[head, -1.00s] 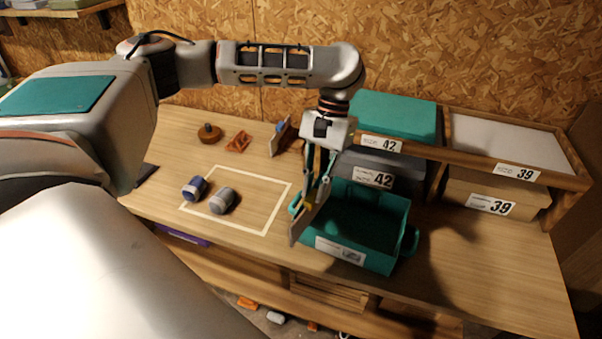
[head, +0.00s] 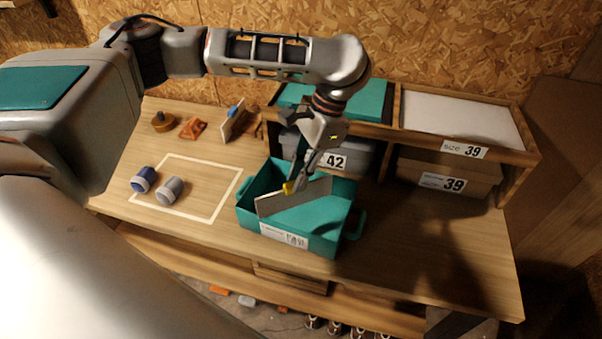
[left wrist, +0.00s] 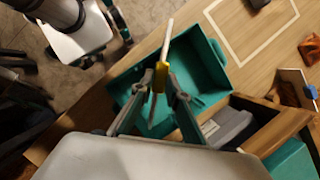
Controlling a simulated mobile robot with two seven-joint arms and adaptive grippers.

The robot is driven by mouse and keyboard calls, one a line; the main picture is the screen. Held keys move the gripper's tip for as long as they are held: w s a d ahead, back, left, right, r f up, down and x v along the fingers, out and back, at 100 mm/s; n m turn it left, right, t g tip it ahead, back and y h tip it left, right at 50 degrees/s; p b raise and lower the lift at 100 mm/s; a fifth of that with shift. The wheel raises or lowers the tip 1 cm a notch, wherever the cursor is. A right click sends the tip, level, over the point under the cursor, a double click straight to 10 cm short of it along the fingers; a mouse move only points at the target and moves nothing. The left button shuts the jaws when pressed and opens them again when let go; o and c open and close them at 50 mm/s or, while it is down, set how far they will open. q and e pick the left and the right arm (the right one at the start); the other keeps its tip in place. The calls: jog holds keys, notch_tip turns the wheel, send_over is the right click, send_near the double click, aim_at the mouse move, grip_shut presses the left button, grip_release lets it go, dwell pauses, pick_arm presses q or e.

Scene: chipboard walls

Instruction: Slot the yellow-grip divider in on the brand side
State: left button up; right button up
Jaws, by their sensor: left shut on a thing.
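The yellow-grip divider is a thin pale board (head: 310,193) with a yellow grip (head: 288,188). My left gripper (head: 294,182) is shut on the grip. The divider hangs over the open teal bin (head: 325,240), turned diagonally to its walls. I cannot tell how far it reaches below the rim. The bin's front wall has a white label (head: 284,236), too small to read. In the left wrist view the board (left wrist: 167,40) shows nearly edge-on over the bin (left wrist: 205,55). A gripper, seemingly my right (left wrist: 118,20), shows at that view's top left, its opening unclear.
A shelf (head: 530,150) with boxes stands behind the bin. The tabletop right is clear.

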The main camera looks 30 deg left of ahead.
pick_arm(q)
jog(key=m, duration=0.2)
jog(key=a+m+t+y, duration=0.1)
jog(key=m, duration=0.1)
jog(key=shift+s+a+m, duration=0.1)
jog(key=shift+s+m, duration=0.1)
jog(key=shift+m, duration=0.2)
jog(key=w+a+r+m+t+h, duration=0.1)
jog(key=a+r+m+t, duration=0.15)
jog(key=m, duration=0.85)
jog(key=w+a+r+m+t+h, duration=0.1)
jog(key=w+a+m+t+h, duration=0.2)
jog(key=m, duration=0.8)
jog(key=shift+t+y, duration=0.35)
jog(key=shift+y, duration=0.25)
jog(key=shift+s+f, duration=0.2)
jog(key=shift+f, duration=0.7)
jog(key=shift+s+f, duration=0.15)
jog(key=shift+f, duration=0.7)
jog(key=shift+s+f, duration=0.2)
jog(key=shift+f, duration=0.7)
jog(key=shift+f+b, duration=0.4)
jog(key=shift+f, duration=1.7)
